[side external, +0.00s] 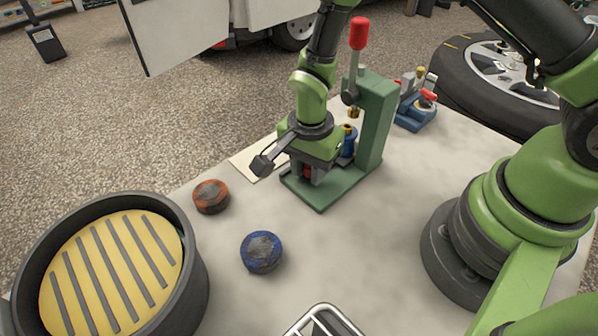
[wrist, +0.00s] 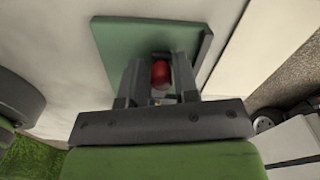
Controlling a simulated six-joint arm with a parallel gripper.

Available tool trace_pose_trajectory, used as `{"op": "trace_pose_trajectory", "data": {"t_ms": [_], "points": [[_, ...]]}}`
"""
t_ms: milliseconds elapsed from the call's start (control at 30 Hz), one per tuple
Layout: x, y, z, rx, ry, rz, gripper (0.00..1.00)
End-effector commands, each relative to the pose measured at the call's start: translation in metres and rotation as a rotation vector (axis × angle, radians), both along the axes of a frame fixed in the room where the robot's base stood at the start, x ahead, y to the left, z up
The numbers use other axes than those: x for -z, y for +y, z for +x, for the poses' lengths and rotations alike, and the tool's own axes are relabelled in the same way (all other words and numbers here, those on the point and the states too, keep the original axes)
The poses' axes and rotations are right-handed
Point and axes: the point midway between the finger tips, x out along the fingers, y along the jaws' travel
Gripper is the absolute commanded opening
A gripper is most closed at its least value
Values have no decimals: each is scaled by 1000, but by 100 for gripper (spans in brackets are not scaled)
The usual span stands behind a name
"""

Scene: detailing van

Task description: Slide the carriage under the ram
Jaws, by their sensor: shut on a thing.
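A green press (side external: 372,125) stands on the table, with a red-knobbed lever (side external: 358,34) and a brass-tipped ram (side external: 353,112). A blue piece with a brass top (side external: 348,143) sits below the ram, partly behind my gripper; I cannot tell whether it is exactly in line. My gripper (side external: 306,176) points down over the front of the green base (side external: 325,196). It is shut on a red knob (side external: 308,171), which also shows between my gripper's fingers (wrist: 160,88) in the wrist view. The rest of the carriage is mostly hidden by my gripper.
An orange-brown puck (side external: 211,196) and a blue puck (side external: 262,252) lie left of the press. A round dark tub with a yellow slatted top (side external: 110,270) is at front left. A blue fixture (side external: 416,112) and a wheel (side external: 490,75) are behind. A wire rack (side external: 322,322) is at the front.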

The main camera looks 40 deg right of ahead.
Motion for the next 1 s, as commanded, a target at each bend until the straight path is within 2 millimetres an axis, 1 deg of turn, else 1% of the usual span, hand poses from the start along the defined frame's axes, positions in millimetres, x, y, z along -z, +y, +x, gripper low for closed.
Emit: {"op": "trace_pose_trajectory", "data": {"t_ms": [33,100,367,400,467,767,867,1000], "points": [[-1,-7,3,-7,-11,2,0],[-1,-13,3,-12,-13,1,0],[-1,-13,3,-18,-16,2,0],[-1,-13,3,-18,-16,2,33],[-1,-13,3,-17,-15,2,46],[-2,-13,2,-10,-10,2,46],[-10,-13,2,-9,-11,2,46],[-34,-13,3,-10,-15,3,46]]}}
